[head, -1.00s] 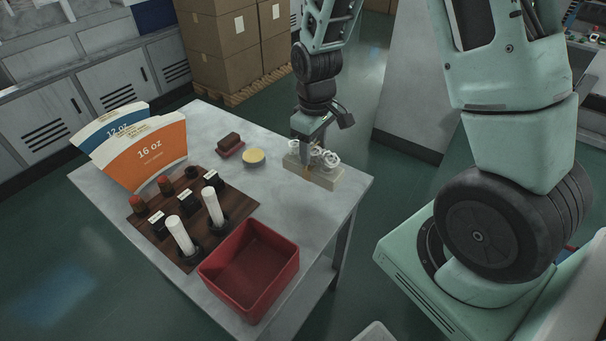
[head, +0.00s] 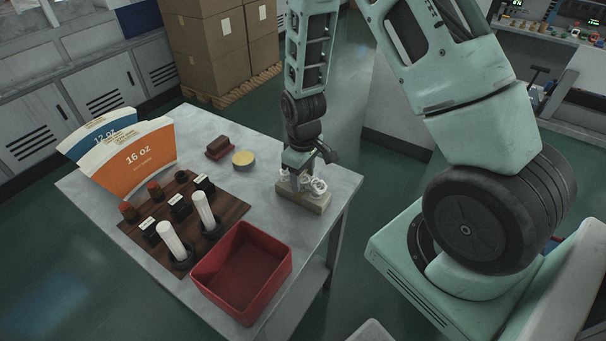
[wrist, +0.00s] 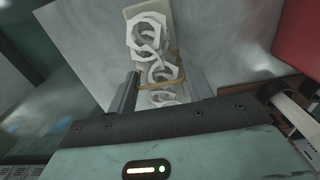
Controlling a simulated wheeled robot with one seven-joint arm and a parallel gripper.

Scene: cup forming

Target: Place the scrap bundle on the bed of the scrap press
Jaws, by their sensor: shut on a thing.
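The scrap bundle (head: 318,186) is a cluster of white ring-shaped offcuts. In the wrist view the bundle (wrist: 152,45) shows a tan band around it. It is at a beige block or shallow tray (head: 312,204) near the right corner of the grey table. My gripper (head: 292,180) points down over it. In the wrist view its two fingers (wrist: 163,82) stand either side of the bundle's near part, shut on it. I cannot tell whether the bundle is lifted off the beige piece. I cannot make out the scrap press for certain.
A red bin (head: 241,272) stands at the table's front. A dark wooden board (head: 150,238) holds white rolls and stamps. Orange and blue cup blanks (head: 133,160), a yellow round tin (head: 243,158) and a brown block (head: 219,146) stand behind. Bare tabletop surrounds the beige piece.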

